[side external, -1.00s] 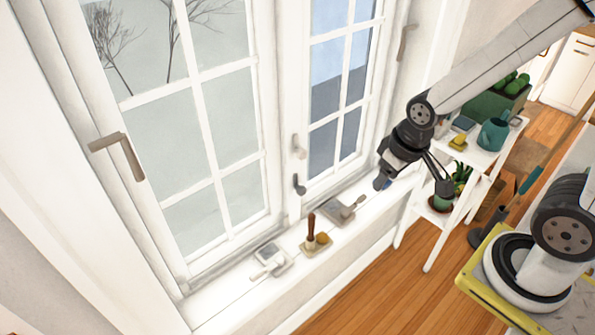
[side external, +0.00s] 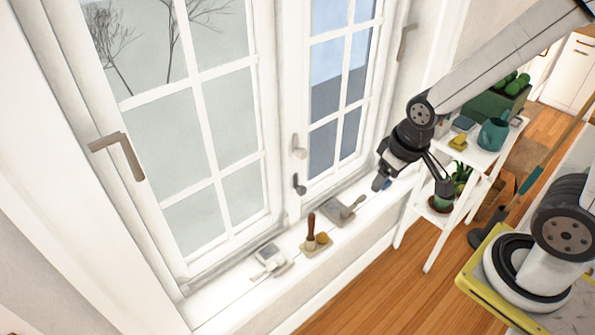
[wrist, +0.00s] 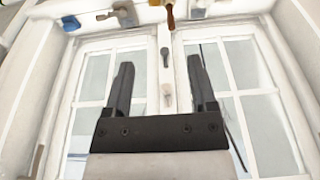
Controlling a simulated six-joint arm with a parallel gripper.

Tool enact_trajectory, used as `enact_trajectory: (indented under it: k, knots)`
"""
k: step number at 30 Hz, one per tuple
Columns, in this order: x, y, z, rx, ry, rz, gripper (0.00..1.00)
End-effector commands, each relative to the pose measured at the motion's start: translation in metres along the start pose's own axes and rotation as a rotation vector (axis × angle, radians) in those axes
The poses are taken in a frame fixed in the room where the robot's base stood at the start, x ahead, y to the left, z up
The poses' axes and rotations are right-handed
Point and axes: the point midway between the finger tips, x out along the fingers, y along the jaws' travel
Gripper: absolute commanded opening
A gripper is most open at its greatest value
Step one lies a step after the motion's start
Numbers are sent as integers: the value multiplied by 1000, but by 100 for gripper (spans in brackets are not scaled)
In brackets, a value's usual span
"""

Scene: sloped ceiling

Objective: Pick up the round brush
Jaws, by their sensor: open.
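On the windowsill (side external: 225,305), a brown-handled tool (side external: 311,228) stands upright, beside a small rounded yellow item (side external: 323,239) on a tan base. I cannot tell for sure which is the round brush; the brown-handled tool is the likeliest. The brown handle (wrist: 170,17) also shows at the top edge of the wrist view, partly cut off. My gripper (side external: 412,182) is open and empty, above and to the right of these items in the side view. In the wrist view my gripper (wrist: 161,82) has both fingers apart, with only the window behind them.
Window handles (side external: 299,184) stick out above the sill. A white shelf (side external: 480,157) with a teal watering can (side external: 493,134) stands at right.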

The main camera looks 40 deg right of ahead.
Motion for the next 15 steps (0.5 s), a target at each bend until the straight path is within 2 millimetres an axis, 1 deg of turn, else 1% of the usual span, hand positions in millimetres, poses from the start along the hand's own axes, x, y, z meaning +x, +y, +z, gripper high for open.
enact_trajectory:
  k: [8, 11, 15]
  knots:
    - [2, 0, -4, 26, -3, 0, 73]
    - [6, 0, -10, 75, -11, 0, 73]
    - [17, -1, -26, 191, -28, 2, 73]
